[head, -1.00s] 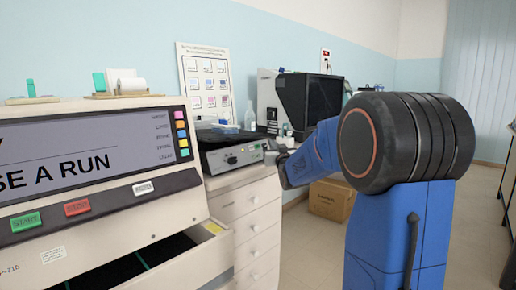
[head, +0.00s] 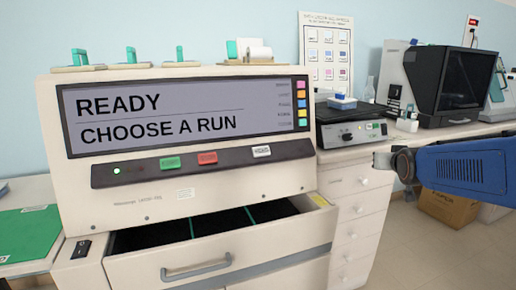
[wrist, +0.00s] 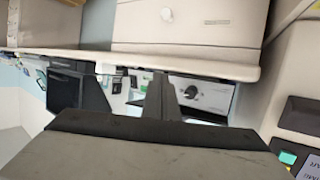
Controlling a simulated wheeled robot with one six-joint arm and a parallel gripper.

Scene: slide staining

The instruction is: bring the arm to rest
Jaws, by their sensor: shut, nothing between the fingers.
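My gripper (wrist: 161,88) shows in the wrist view as dark fingers beyond a broad dark body. It is shut and holds nothing. The wrist picture is upside down, with the drawer cabinet (wrist: 190,28) at the top and the control box with a knob (wrist: 217,97) beyond the fingers. In the head view a blue link of my arm reaches in from the right edge, in front of the cabinet's right side. The fingers cannot be made out there.
The staining machine (head: 128,218) reads "READY, CHOOSE A RUN"; its front drawer (head: 240,262) is open. The white cabinet (head: 352,225) bears the control box (head: 350,132). A black-fronted device (head: 465,80) stands on the bench behind my arm. A cardboard box (head: 447,206) is on the floor.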

